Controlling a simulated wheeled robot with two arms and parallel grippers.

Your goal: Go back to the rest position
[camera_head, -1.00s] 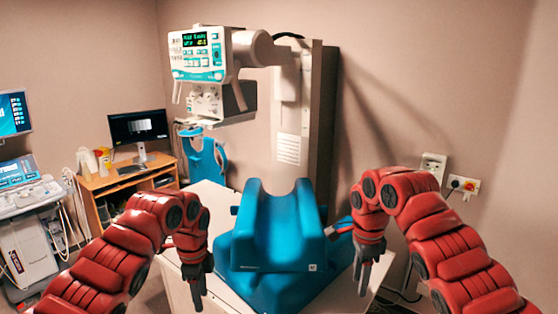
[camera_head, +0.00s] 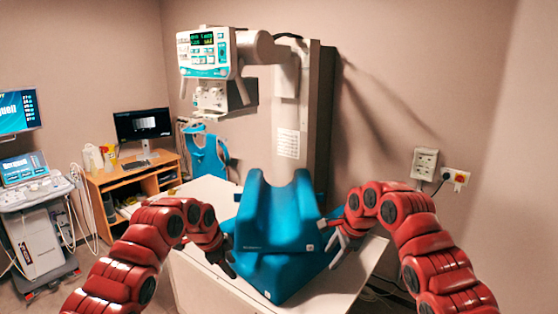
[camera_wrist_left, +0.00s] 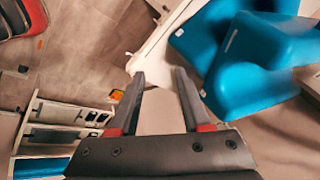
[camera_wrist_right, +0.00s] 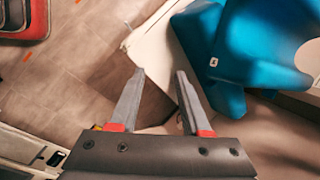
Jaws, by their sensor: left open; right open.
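My left gripper (camera_head: 226,262) is at the left side of the blue positioning cushion in the head view. In the left wrist view (camera_wrist_left: 160,75) its two fingers are apart with nothing between them. My right gripper (camera_head: 338,245) is at the cushion's right side, and the right wrist view (camera_wrist_right: 160,75) shows its fingers apart and empty. Both grippers look clear of the cushion in the wrist views. The blue cushion (camera_head: 278,220) has a grooved upper block stacked on a wider blue base (camera_head: 275,285).
The cushion stands on a white table (camera_head: 200,285). An X-ray unit (camera_head: 210,50) on a column is behind it. A wooden desk (camera_head: 130,175) with a monitor (camera_head: 143,124) and an ultrasound cart (camera_head: 35,215) are at the left. A wall socket (camera_head: 425,165) is at the right.

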